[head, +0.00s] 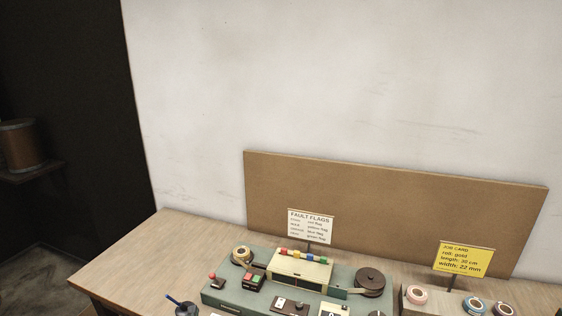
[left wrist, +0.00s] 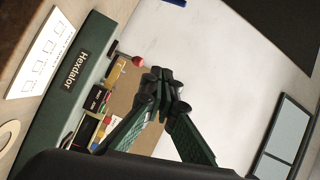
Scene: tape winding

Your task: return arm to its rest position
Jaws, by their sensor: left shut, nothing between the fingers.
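My left gripper (left wrist: 166,82) shows in the left wrist view, with its dark green fingers brought together at the tips and nothing held between them. It appears in front of the pale wall and brown board, apart from the machine. The green tape-winding machine (head: 226,296) stands on the table in the head view. Its "Hexdalor" front (left wrist: 82,70) shows at the left of the left wrist view. I cannot make out either gripper in the head view. My right gripper is in neither view.
The wooden table (head: 150,254) has bare room at its left. The machine carries a tape roll (head: 242,255), a brown reel (head: 370,282) and a red-knobbed lever (head: 212,279). A fault flags sign (head: 310,224), job card (head: 464,259) and brown board (head: 390,205) stand behind.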

